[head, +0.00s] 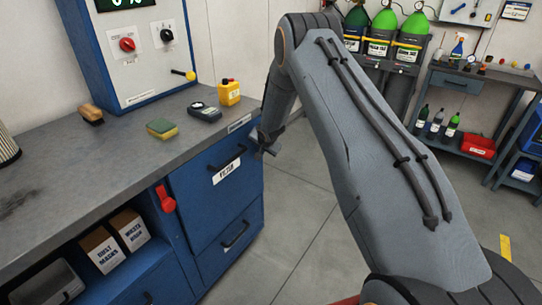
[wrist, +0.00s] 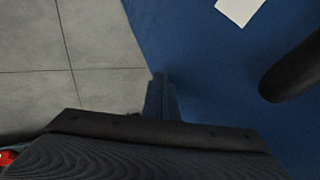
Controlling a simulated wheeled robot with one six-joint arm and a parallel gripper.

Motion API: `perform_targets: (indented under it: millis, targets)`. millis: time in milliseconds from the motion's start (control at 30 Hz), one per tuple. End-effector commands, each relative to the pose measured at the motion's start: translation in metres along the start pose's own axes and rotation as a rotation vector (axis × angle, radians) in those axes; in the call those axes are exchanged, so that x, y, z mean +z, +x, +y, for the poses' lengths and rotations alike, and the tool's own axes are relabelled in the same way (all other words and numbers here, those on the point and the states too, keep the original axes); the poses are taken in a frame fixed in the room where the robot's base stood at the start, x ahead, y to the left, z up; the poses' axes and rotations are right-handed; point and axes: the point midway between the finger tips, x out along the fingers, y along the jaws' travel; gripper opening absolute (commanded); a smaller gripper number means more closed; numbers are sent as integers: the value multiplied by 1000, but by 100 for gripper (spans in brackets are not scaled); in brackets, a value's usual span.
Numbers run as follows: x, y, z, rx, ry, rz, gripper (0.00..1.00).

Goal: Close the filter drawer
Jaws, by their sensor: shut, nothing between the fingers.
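The filter drawer (head: 205,195) is the tall blue front in the cabinet under the grey worktop. It has a dark handle (head: 228,158) and a white label (head: 226,172). Its front looks flush or nearly flush with the cabinet; I cannot tell whether a small gap is left. My gripper (head: 267,150) is shut and empty, near the right edge of the drawer front. In the wrist view the shut fingers (wrist: 161,82) lie over the edge between the blue front (wrist: 205,70) and floor. The handle (wrist: 293,72) is to their right, apart from them. Contact with the front cannot be told.
A red lever (head: 165,198) sits left of the drawer, above a shelf with boxes (head: 101,249). Another drawer (head: 233,243) is below. Floor (head: 300,215) to the right is clear.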

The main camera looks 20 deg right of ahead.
Motion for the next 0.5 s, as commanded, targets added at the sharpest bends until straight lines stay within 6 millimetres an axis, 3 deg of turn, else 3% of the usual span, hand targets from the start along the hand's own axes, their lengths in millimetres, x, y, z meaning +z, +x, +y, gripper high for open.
perform_targets:
  millis: [500]
  targets:
    - [6, 7, -20, -3, -1, 1, 0]
